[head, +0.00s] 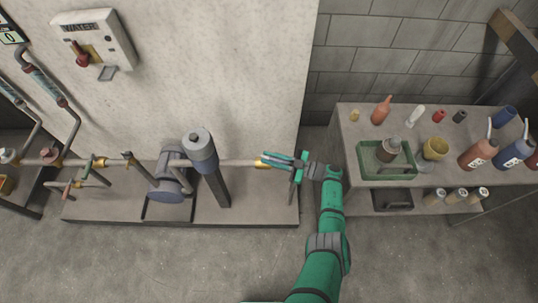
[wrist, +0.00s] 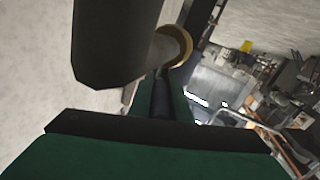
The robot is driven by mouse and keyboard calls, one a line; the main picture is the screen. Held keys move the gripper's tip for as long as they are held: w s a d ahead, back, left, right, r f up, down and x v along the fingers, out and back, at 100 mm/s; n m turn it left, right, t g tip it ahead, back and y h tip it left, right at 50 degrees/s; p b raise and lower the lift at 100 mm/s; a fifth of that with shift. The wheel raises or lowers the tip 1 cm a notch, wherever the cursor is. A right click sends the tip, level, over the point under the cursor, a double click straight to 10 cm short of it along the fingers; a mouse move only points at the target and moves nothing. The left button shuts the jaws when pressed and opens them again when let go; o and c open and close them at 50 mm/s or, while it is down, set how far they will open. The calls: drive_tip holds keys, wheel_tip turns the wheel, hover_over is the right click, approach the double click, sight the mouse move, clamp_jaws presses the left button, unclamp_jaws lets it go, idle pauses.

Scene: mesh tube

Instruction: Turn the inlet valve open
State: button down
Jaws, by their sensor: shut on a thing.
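The inlet valve (head: 265,160) is at the right end of the horizontal pipe, low in front of the pale wall, with a brass-coloured body. My gripper (head: 283,159) is at this pipe end, shut on the valve's handle, which my fingers mostly hide in the head view. In the wrist view, a dark cylinder (wrist: 112,40) fills the upper left, with a brass ring (wrist: 172,46) beside it. My green gripper (wrist: 160,95) shows below them. How far the handle is turned cannot be told.
A grey pump (head: 172,180) and an upright grey cylinder (head: 200,152) stand left of my gripper on a low plinth (head: 250,205). A workbench (head: 350,140) with bottles and a green tray (head: 372,175) stands to the right. The floor in front is clear.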

drive_tip(key=shift+w+r, duration=0.2)
drive_tip(key=shift+r, duration=0.05)
